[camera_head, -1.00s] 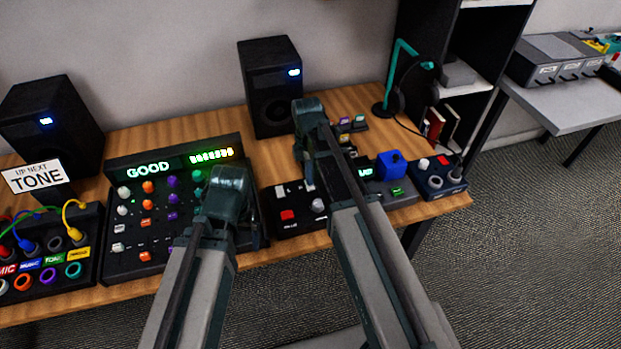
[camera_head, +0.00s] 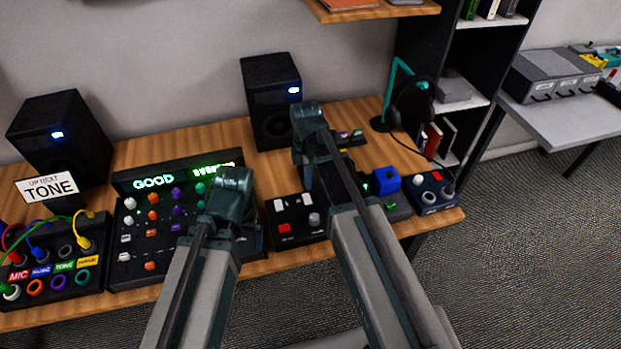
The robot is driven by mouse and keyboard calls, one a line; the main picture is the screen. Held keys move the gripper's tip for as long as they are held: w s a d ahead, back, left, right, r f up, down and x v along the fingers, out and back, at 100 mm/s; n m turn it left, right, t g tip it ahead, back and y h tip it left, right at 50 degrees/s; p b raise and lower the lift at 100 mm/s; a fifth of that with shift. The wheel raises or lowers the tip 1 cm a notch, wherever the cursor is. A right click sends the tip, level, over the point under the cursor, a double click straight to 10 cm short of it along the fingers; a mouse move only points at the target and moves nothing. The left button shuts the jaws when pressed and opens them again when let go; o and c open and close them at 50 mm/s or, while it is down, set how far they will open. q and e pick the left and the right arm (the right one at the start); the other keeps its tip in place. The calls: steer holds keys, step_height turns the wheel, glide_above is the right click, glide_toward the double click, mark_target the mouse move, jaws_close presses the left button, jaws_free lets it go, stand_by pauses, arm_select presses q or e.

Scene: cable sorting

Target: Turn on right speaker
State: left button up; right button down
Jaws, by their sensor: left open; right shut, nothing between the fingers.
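The right speaker (camera_head: 268,97) is a black box at the back of the desk, with a small lit blue-white light (camera_head: 294,90) on its front. The left speaker (camera_head: 58,150) stands at the back left, also with a lit blue-white light. My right gripper (camera_head: 306,118) shows in front of the right speaker's lower right edge and hides part of it. It is shut and empty; I cannot tell whether it touches the speaker. My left gripper (camera_head: 235,183) is open and empty over the right side of the mixer (camera_head: 120,262).
A sign reading TONE (camera_head: 48,188) stands by the left speaker. A patch box (camera_head: 62,292) with coloured cables is at front left. A headphone stand (camera_head: 394,92), a blue block (camera_head: 385,181) and small control boxes stand on the right. Bare desk (camera_head: 180,142) lies between the speakers.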

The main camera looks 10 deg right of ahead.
step_height(320, 180, up, 8)
steer(key=s+p, duration=0.1)
steer(key=p, duration=0.6)
steer(key=shift+a+r, duration=0.15)
steer(key=s+a+m, duration=0.4)
steer(key=s+m, duration=0.3)
steer(key=s+a+m+h, duration=0.1)
steer(key=s+a+m, duration=0.3)
steer(key=s+m, duration=0.3)
steer(key=shift+s+a+m+t, duration=0.25)
steer(key=shift+a+m+t, duration=0.05)
steer(key=shift+a+t, duration=0.1)
steer(key=shift+d, duration=0.15)
